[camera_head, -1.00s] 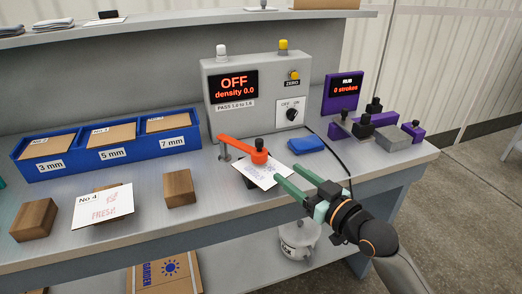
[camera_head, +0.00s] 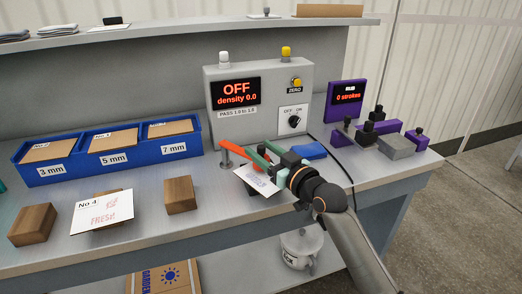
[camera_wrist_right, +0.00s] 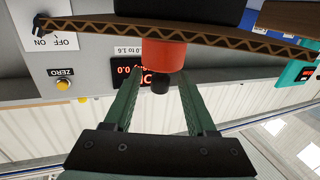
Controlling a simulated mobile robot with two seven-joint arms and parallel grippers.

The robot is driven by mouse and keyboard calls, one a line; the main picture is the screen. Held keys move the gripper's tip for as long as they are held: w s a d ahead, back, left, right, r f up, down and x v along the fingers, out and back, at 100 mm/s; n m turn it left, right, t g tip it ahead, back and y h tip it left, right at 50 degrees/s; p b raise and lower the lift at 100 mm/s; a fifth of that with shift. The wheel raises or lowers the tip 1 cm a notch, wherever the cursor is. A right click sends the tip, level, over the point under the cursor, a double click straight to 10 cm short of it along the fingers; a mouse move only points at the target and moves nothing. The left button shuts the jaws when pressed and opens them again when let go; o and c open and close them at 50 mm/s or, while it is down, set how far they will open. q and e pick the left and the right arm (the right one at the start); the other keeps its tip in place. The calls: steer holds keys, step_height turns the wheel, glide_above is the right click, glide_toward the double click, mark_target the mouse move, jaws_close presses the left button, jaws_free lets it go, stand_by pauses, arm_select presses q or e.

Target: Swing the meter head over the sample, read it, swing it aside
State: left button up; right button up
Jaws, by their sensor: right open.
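The meter's orange-red swing arm (camera_head: 233,149) reaches from its post (camera_head: 224,158) to the right, in front of the grey meter box (camera_head: 225,125). Its display reads OFF, density 0.0. The printed sample sheet (camera_head: 258,180) lies below the arm's far end, partly hidden by my right gripper (camera_head: 257,152). In the right wrist view, the red meter head (camera_wrist_right: 164,56) with its black knob (camera_wrist_right: 160,85) stands against the corrugated board (camera_wrist_right: 95,33). My open right gripper has its fingers on either side of the knob; contact is unclear. My left gripper is not in view.
The OFF/ON dial (camera_head: 294,121) and yellow ZERO button (camera_head: 297,82) are on the box. A blue pad (camera_head: 311,151) lies just right of my gripper, with the purple rub device (camera_head: 347,98) beyond. A blue bin (camera_head: 98,170) and wooden blocks (camera_head: 180,194) stand left.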

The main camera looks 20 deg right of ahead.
steer(key=shift+w+a, duration=0.1)
steer(key=shift+w, duration=0.2)
steer(key=shift+c, duration=0.3)
jaws_close()
stand_by(1.0)
